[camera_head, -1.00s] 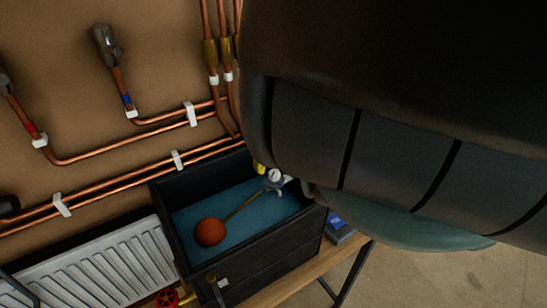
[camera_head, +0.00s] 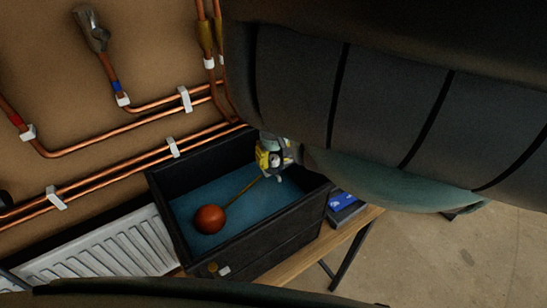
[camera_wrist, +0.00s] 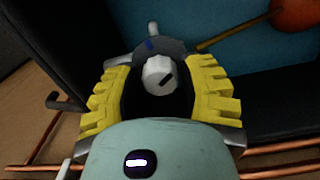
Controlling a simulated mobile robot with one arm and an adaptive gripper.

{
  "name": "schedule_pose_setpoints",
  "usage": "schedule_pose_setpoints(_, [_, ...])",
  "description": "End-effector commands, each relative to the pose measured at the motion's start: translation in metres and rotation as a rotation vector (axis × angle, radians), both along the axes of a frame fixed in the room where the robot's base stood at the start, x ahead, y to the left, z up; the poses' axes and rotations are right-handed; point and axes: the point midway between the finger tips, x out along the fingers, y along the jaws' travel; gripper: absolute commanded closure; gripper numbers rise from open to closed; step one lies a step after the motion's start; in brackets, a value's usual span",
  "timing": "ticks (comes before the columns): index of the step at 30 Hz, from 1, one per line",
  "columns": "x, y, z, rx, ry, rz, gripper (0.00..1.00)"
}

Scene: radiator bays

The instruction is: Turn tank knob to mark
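The tank (camera_head: 262,236) is an open black box with blue water (camera_head: 218,192) inside. An orange float ball (camera_head: 209,219) sits on a brass rod that runs to a grey valve at the tank's far right corner. In the wrist view, the white knob (camera_wrist: 158,73) on that valve carries a dark pointer line, slanted up to the right. In the head view my gripper (camera_head: 272,158) is at the valve.
The tank stands on a wooden bench (camera_head: 345,231), beside a dark and blue box (camera_head: 345,207). Copper pipes (camera_head: 120,179) run along the wall behind. A white radiator (camera_head: 105,250) is at the left. My arm covers the upper right.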

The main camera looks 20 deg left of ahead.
Motion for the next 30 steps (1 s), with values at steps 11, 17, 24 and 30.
schedule_pose_setpoints(11, [0.0000, 0.0001, 0.0000, 0.000, 0.000, 0.000, 1.00])
schedule_pose_setpoints(17, [0.0002, 0.0001, -0.0002, 0.001, -0.001, 0.005, 1.00])
schedule_pose_setpoints(24, [0.0008, -0.0001, -0.0010, 0.001, -0.002, 0.072, 1.00])
schedule_pose_setpoints(30, [0.0013, -0.0003, -0.0018, 0.001, -0.003, 0.208, 1.00])
